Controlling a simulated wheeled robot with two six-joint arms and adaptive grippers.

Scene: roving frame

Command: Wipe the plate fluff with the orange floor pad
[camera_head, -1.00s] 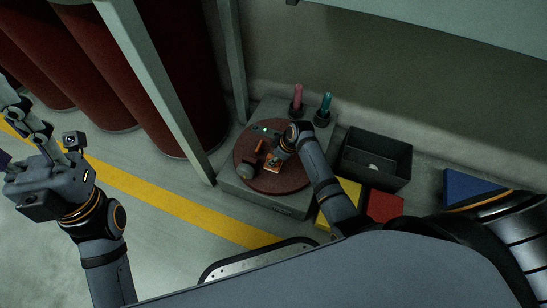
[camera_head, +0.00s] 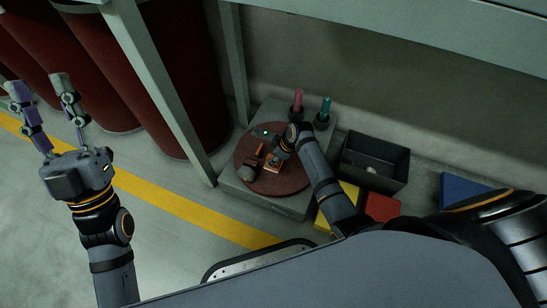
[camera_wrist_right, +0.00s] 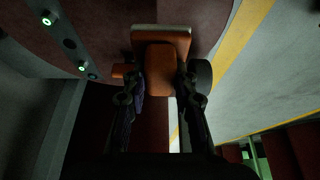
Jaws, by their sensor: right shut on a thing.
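The orange floor pad (camera_head: 272,166) is an orange block with a pale-edged base. My right gripper (camera_head: 282,150) is shut on it over the round red-brown plate (camera_head: 300,178). In the right wrist view the orange pad (camera_wrist_right: 160,40) shows between the two fingers of my right gripper (camera_wrist_right: 160,78), on or just above the plate (camera_wrist_right: 95,30); I cannot tell which. No fluff can be made out; the pad and fingers hide part of the plate. My left gripper (camera_head: 40,88) is open and empty, fingers up, far to the left of the plate.
The plate sits on a grey box (camera_head: 290,208) with green lights and pink and teal upright handles behind. A grey round lump (camera_head: 246,173) lies by the pad. A dark bin (camera_head: 375,181) and yellow, red and blue pads lie right. Posts and red drums stand left.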

